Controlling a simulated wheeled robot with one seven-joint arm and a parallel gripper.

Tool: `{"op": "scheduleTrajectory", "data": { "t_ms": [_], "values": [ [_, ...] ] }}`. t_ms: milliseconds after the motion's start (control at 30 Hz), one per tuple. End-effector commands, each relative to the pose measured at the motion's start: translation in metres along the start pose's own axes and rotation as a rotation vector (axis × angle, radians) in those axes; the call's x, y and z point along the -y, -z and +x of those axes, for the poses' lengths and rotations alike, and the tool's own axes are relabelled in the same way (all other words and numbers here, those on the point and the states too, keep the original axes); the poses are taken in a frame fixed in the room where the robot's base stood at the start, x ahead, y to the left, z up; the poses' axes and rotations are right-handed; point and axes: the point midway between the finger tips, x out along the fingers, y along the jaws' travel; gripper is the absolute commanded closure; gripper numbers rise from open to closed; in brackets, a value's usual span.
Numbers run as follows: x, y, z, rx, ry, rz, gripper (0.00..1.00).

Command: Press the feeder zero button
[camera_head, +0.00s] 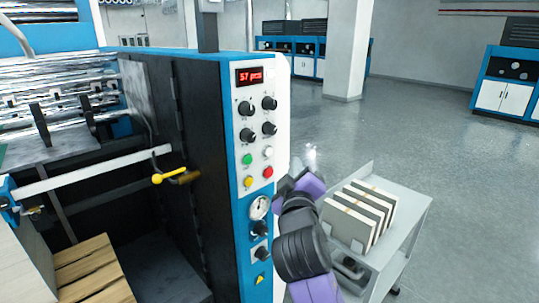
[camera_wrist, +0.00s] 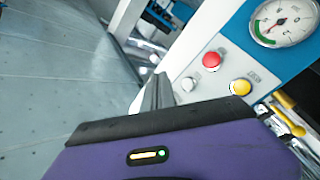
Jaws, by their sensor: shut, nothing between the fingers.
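The control panel (camera_head: 242,130) is a tall white strip on the machine's blue front edge. It carries a green button (camera_head: 247,159), a white button (camera_head: 267,152), a yellow button (camera_head: 248,182) and a red button (camera_head: 268,171). The wrist view shows the red button (camera_wrist: 212,60), yellow button (camera_wrist: 240,87) and white button (camera_wrist: 188,84); the green one is hidden there behind my gripper's body. I cannot read which button is feeder zero. My gripper (camera_wrist: 157,90) is shut and empty, its fingers beside the white button in the picture; contact cannot be told.
The panel also has a red display (camera_head: 249,76) reading about 57 pcs, several black knobs (camera_head: 269,103) and a gauge (camera_head: 260,207). A grey cart (camera_head: 405,215) with several pale blocks stands at the right, close to my arm. A yellow-handled lever (camera_head: 170,178) sticks out at the left.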

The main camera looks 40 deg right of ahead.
Motion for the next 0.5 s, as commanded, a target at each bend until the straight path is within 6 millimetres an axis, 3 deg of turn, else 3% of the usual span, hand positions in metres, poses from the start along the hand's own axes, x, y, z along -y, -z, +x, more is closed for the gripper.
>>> {"op": "scheduleTrajectory", "data": {
  "t_ms": [500],
  "values": [
    [0.028, 0.028, 0.037, -0.001, 0.001, 0.001, 1.00]
  ]
}}
